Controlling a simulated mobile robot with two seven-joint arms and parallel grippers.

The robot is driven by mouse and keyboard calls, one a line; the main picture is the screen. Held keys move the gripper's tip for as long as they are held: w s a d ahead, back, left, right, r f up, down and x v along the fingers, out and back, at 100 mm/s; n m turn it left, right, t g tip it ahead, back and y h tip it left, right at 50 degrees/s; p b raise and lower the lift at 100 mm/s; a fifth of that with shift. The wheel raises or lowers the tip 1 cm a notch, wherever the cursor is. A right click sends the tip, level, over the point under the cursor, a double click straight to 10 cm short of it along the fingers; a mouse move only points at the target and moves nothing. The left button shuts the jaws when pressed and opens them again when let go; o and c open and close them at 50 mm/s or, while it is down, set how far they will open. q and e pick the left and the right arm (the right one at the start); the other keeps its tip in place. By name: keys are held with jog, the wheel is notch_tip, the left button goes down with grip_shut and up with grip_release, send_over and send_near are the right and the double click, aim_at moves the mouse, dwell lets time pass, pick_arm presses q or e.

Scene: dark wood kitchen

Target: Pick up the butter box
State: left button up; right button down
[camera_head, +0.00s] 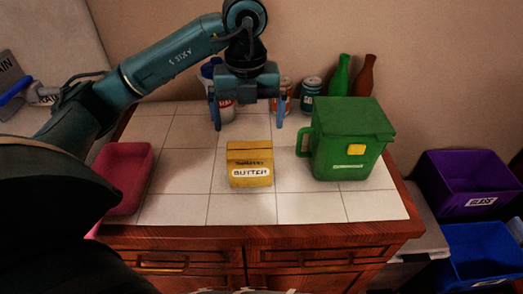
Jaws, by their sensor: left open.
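The butter box (249,164) is a small yellow carton with a white label reading BUTTER. It stands on the white tiled counter top (180,176), near its middle. My left gripper (246,119) hangs above and behind the box in the picture, fingers pointing down and spread apart, with nothing between them. It does not appear to touch the box. My right gripper is out of view.
A green lidded bin (349,140) stands right of the box, its handle facing it. A pink tray (123,172) lies at the left. Cans (310,92) and bottles (340,76) stand behind. Purple (463,181) and blue (481,246) crates are off the counter's right side.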

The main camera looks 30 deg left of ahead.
aim_at(249, 149)
pick_arm(q)
notch_tip(249, 149, down, 7)
jog(key=shift+s+r, duration=0.1)
jog(key=shift+s, duration=0.05)
jog(key=shift+f+p, duration=0.65)
jog(key=shift+f, duration=2.4)
jog(key=shift+c, duration=0.2)
jog(key=c, duration=0.8)
